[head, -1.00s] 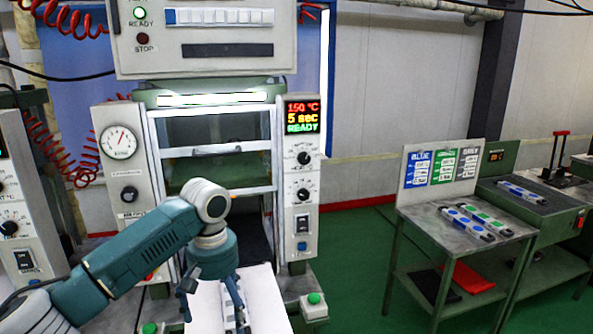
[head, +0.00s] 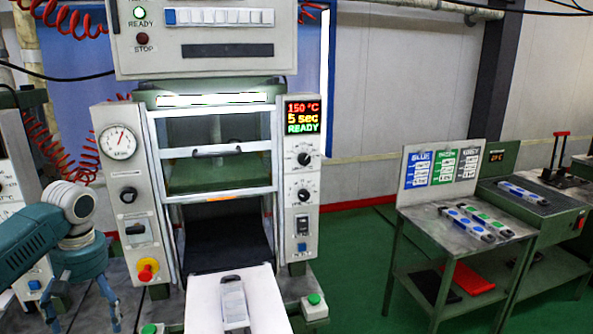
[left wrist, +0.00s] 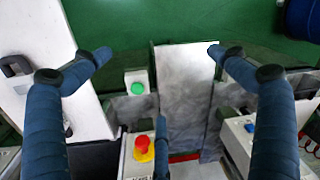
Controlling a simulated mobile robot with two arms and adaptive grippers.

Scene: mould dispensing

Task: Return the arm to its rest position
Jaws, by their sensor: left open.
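My left gripper (head: 98,314) is at the lower left of the head view, pointing down, left of the press. It is open and empty. In the left wrist view its dark blue fingers (left wrist: 155,58) are spread wide, with nothing between them. The press (head: 219,135) stands in the middle, its panel (head: 303,115) reading 150 °C, 5 sec, READY. A white tray (head: 262,302) sticks out of its front with a small grey mould piece (head: 234,303) on it. My right gripper is in neither view.
A red emergency button (head: 146,271) is on the press's left front, close to my left arm. It also shows in the left wrist view (left wrist: 143,146). Green buttons (head: 314,298) flank the tray. A table (head: 424,222) with marker-like tools stands at right. Green floor between is clear.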

